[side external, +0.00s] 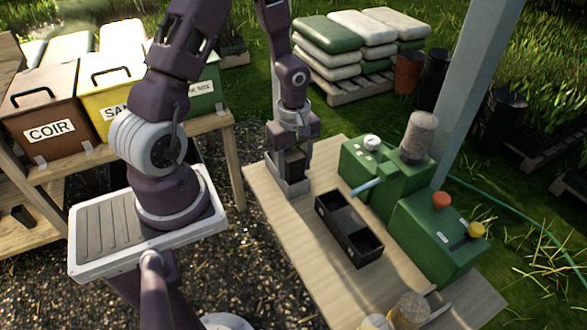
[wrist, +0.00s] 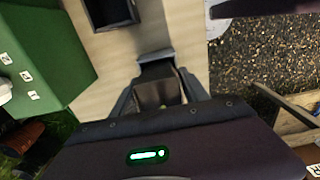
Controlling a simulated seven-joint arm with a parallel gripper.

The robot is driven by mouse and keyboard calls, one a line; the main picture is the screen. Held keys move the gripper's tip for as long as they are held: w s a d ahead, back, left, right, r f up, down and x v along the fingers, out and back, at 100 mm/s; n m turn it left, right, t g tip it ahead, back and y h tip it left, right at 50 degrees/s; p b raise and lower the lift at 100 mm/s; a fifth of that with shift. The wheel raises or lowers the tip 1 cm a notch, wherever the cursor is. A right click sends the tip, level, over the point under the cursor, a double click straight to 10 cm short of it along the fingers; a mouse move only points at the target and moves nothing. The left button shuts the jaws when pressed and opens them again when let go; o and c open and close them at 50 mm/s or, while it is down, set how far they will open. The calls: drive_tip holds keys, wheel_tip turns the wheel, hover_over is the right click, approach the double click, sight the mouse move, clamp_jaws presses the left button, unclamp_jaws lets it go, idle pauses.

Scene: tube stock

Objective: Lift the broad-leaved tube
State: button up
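My gripper (side external: 291,172) is low over the far left end of the wooden bench, pointing down. In the wrist view its two grey fingers (wrist: 158,92) stand apart on either side of a small dark, square-edged shape (wrist: 151,94) with a brownish-green middle. I cannot tell whether the fingers touch this shape or what it is. A grey block (side external: 288,189) shows at the fingers on the bench in the side view. No broad leaves can be made out in either view, so I cannot identify the broad-leaved tube.
A black divided tray (side external: 349,232) lies on the bench (side external: 315,280); its end also shows in the wrist view (wrist: 110,14). A green machine (side external: 432,240) with red and yellow knobs stands along the right side. Labelled bins (side external: 44,108) stand at left.

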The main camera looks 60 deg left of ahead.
clamp_jaws()
drive_tip(key=shift+r, duration=0.1)
